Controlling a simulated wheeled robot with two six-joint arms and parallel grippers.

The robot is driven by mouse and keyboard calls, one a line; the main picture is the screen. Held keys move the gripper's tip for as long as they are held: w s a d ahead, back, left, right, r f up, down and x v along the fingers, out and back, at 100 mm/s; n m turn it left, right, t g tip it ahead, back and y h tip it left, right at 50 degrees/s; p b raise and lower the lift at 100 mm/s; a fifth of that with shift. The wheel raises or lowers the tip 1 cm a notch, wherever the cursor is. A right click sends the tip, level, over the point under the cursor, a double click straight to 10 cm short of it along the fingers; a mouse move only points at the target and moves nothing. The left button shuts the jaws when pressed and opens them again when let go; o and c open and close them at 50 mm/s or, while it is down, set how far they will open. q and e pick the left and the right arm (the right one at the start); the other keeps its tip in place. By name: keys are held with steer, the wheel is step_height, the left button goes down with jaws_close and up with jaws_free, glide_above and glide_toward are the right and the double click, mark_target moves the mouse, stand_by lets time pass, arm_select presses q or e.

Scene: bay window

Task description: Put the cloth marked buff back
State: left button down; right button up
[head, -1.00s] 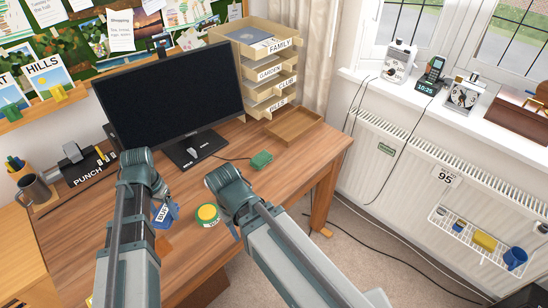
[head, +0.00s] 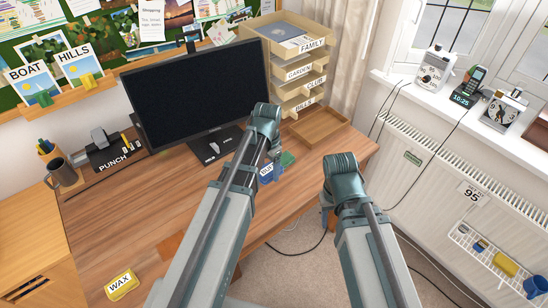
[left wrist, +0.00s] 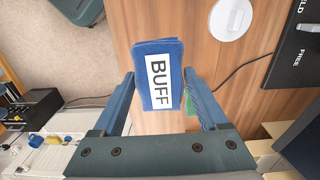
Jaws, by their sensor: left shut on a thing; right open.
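The blue cloth (head: 266,172) marked BUFF is in my left gripper (head: 271,160), over the right part of the desk. In the left wrist view the cloth (left wrist: 157,75) sits between the two fingers, its label facing the camera. My left gripper is shut on it. A green thing (head: 287,158) lies just behind it on the desk; it shows partly past a finger in the left wrist view (left wrist: 190,109). My right gripper (head: 326,218) is open, beyond the desk's right front edge, with its fingers mostly hidden behind its arm.
An empty brown tray (head: 320,134) lies at the desk's right back, beside labelled letter trays (head: 295,75). The monitor (head: 195,90) stands to the left. A yellow WAX block (head: 122,286) is at front left. A white rack (head: 485,255) with small items hangs on the radiator (head: 440,165).

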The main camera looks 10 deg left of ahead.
mark_target(269, 195)
arm_select(q)
steer(key=shift+w+a+r, duration=0.1)
steer(key=shift+w+r, duration=0.1)
steer(key=shift+r, duration=0.5)
steer(key=shift+f, duration=0.1)
arm_select(e)
steer(key=shift+r, duration=0.65)
arm_select(q)
steer(key=shift+f, duration=0.15)
arm_select(e)
steer(key=shift+f, duration=0.2)
arm_select(q)
step_height(269, 195, down, 13)
steer(key=b, duration=1.3)
steer(key=shift+f, duration=0.15)
arm_select(e)
step_height(269, 195, down, 13)
arm_select(q)
steer(key=shift+f+b, duration=0.25)
steer(key=shift+b, duration=0.1)
arm_select(e)
steer(key=shift+f, duration=0.35)
arm_select(q)
jaws_free()
steer(key=shift+r, duration=0.2)
arm_select(e)
steer(key=shift+r, duration=0.15)
